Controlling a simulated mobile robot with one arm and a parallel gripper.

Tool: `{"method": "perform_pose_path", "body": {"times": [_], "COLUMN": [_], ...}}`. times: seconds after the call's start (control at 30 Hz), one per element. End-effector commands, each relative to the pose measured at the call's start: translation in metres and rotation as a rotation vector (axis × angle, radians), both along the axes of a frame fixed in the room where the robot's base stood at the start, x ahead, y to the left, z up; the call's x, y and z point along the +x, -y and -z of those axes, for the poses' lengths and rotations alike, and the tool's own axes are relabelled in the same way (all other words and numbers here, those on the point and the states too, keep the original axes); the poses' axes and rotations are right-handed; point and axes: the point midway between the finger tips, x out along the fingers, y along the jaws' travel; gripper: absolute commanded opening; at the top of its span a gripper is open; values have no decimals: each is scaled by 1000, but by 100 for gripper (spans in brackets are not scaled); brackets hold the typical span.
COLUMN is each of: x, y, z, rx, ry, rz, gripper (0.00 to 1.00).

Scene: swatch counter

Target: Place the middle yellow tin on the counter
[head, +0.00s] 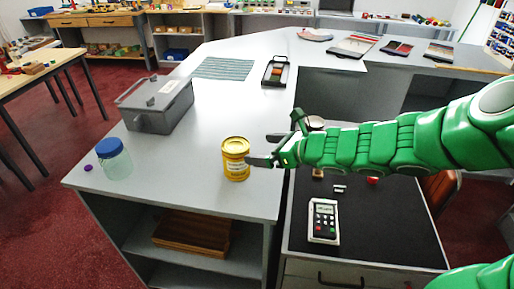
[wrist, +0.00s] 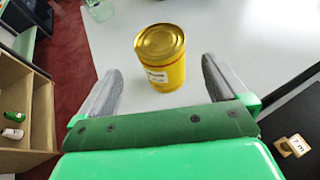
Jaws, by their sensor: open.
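A yellow tin (head: 236,160) with a gold lid and a white label stands upright on the grey counter (head: 215,195), near its front right corner. My gripper (head: 262,150) is open, just right of the tin in the head view. In the wrist view the tin (wrist: 162,62) stands beyond and between the two spread fingers of my gripper (wrist: 160,88), and clear counter surface shows on both sides of it. The fingers do not appear to touch it. No other yellow tin shows.
A grey metal box (head: 157,103) and a blue-lidded jar (head: 114,158) stand to the left on the counter. A tray (head: 287,71) lies farther back. A lower black surface at right holds a calculator-like device (head: 324,221).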

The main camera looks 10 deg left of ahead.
Motion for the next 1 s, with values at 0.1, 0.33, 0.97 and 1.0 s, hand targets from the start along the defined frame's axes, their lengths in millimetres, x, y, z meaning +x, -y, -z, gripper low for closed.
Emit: {"method": "perform_pose_path", "body": {"times": [0.1,0.33,0.97,1.0], "x": [-3,-5,-125,-138], "y": [7,11,7,12], "z": [-3,-6,-29,-27], "rx": [1,2,-328,-368], "ry": [0,0,495,536], "rz": [1,-1,-577,-644], "gripper": [100,100,100,100]}}
